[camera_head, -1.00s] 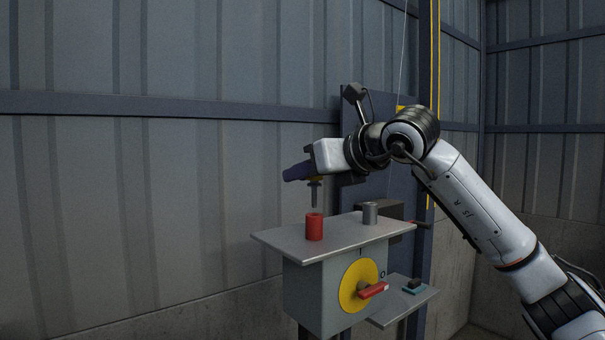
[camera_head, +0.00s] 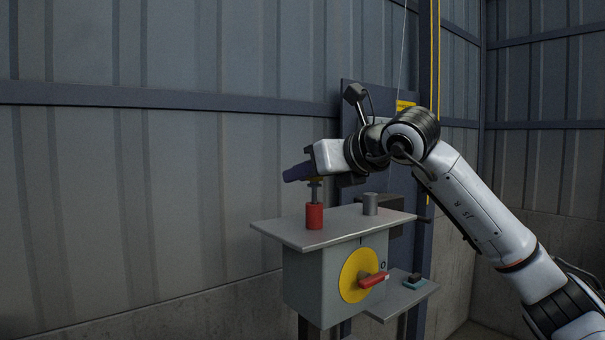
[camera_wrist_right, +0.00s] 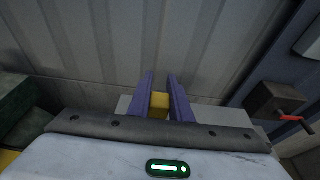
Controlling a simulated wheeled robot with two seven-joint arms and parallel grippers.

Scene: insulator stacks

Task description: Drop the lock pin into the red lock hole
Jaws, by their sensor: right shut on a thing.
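The red lock hole (camera_head: 314,218) is an upright red cylinder on the left part of a grey shelf on top of the switch box. The lock pin (camera_head: 314,192) is grey metal and upright, its lower end hidden inside the top of the red cylinder. My right gripper (camera_head: 299,173), with purple fingers, is directly above the red cylinder and shut on the pin's yellow head. In the right wrist view the yellow head (camera_wrist_right: 159,101) sits between the two purple fingers (camera_wrist_right: 160,92). The red cylinder is hidden there. My left gripper is not in view.
A grey metal cylinder (camera_head: 370,204) stands on the shelf (camera_head: 340,222) to the right of the red one. The box front has a yellow disc (camera_head: 352,290) with a red handle (camera_head: 373,280). A small lower shelf (camera_head: 407,300) holds a dark block (camera_head: 415,279).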

